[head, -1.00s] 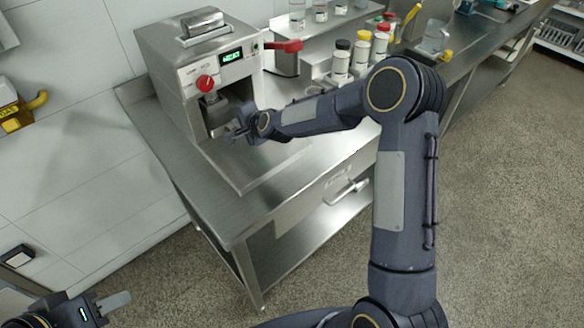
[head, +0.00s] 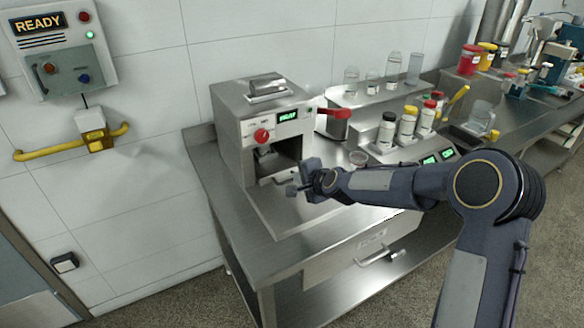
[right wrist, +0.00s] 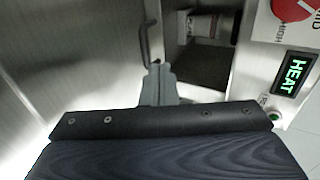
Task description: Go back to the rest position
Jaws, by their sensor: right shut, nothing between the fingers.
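My right gripper (head: 295,189) is shut and empty, just in front of the machine's open lower bay. In the right wrist view the closed fingers (right wrist: 158,82) point toward the bay, where a dark plate and part of a cylinder show. The machine's display (right wrist: 294,75) reads HEAT there. My left gripper is not in the head view now.
Bottles with coloured caps (head: 407,122) stand on a scale unit to the right of the machine, near my right forearm. A wall panel (head: 62,45) reads READY, with a yellow pipe (head: 50,152) below. The floor before the bench is free.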

